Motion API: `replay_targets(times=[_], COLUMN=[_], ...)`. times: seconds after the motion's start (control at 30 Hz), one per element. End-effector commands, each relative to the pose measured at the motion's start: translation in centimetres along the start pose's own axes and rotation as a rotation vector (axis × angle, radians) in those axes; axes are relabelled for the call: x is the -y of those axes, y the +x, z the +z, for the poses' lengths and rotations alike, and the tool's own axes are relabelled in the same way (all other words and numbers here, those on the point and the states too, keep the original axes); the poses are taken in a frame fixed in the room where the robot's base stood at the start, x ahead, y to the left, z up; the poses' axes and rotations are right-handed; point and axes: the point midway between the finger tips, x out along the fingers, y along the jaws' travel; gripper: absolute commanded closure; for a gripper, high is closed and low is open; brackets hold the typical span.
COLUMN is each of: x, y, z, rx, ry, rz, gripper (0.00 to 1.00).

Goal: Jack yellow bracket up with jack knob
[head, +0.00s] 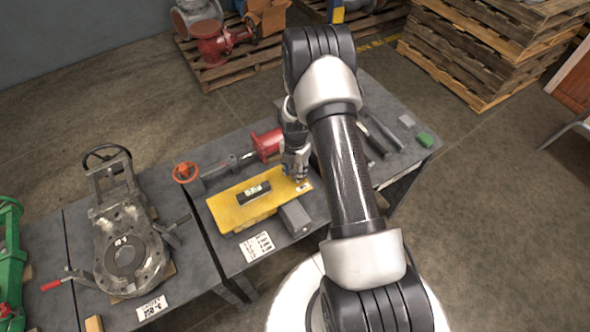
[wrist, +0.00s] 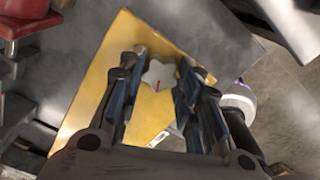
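The yellow bracket (head: 226,207) is a flat plate on the grey table in the head view, with a dark level (head: 254,192) lying on it. It fills the middle of the wrist view (wrist: 98,72). My gripper (head: 298,178) is over the plate's right end. In the wrist view, my gripper (wrist: 160,68) is open, with one finger on each side of a pale star-shaped jack knob (wrist: 159,75) with a small red mark. Gaps show between knob and fingers. I cannot tell the exact height of the fingertips; the knob is not clear in the head view.
A grey block (head: 295,217) stands at the plate's front right. A red-flanged part (head: 267,144) and an orange handwheel (head: 186,172) lie behind it. A grey casting (head: 125,255) is on the left table. Tools (head: 378,135) and a green block (head: 425,139) lie right.

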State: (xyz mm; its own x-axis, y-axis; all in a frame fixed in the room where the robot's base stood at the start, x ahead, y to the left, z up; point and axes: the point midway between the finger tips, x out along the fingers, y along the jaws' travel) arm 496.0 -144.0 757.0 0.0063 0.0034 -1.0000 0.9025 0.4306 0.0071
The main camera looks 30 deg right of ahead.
Motion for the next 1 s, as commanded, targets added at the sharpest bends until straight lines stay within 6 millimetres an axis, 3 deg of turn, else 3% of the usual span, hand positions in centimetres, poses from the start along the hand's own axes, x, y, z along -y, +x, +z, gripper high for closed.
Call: replay_targets(times=[0.3, 0.67, 1.0], x=[0.0, -0.01, -0.04], y=[-0.01, 0.01, 0.02], z=[0.0, 0.01, 0.06], rx=[0.0, 0.0, 0.002], ry=[0.0, 0.058, 0.307], rz=[0.0, -0.001, -0.004], gripper=[0.92, 0.92, 0.92])
